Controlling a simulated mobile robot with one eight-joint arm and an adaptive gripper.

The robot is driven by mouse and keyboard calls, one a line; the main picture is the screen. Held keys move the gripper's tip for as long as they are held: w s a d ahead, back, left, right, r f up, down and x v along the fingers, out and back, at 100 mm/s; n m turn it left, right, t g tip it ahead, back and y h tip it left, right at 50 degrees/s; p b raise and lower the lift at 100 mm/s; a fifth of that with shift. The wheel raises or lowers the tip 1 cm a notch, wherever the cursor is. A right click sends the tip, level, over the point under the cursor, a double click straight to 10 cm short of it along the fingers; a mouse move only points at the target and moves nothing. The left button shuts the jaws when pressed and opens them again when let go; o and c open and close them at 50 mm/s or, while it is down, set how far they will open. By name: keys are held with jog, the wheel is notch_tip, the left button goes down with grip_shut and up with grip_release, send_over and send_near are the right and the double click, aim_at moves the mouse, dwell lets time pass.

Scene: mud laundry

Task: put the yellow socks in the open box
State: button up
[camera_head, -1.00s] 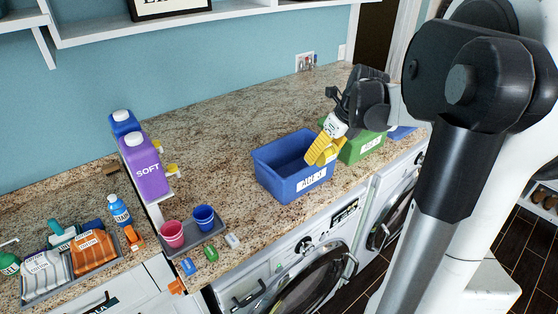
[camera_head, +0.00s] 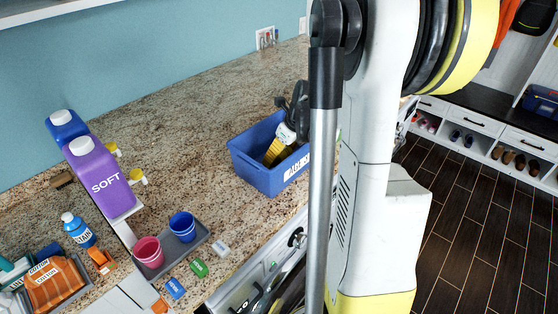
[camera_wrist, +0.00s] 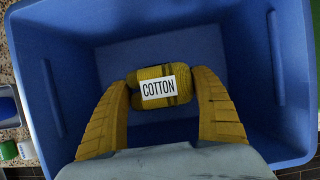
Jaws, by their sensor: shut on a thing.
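The yellow socks (camera_wrist: 159,86) are a rolled bundle with dark stripes and a white "COTTON" label, seen in the wrist view. My gripper (camera_wrist: 162,98) is shut on them, with one yellow finger on each side. The open blue box (camera_wrist: 32,92) surrounds the socks and fingers in the wrist view, and its floor shows beyond them. In the head view the blue box (camera_head: 262,178) stands on the counter, and my gripper (camera_head: 272,156) reaches down into it. The socks are hidden there. I cannot tell whether they touch the box floor.
Pink (camera_head: 148,251) and blue (camera_head: 183,226) cups stand in a grey tray left of the box. A purple "SOFT" bottle (camera_head: 103,182) stands farther left. My arm hides the counter right of the box. The counter behind the box is clear.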

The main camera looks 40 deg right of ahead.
notch_tip(320, 180, down, 2)
jog(key=shift+w+f, duration=0.1)
jog(key=shift+f, duration=0.05)
jog(key=o, duration=1.3)
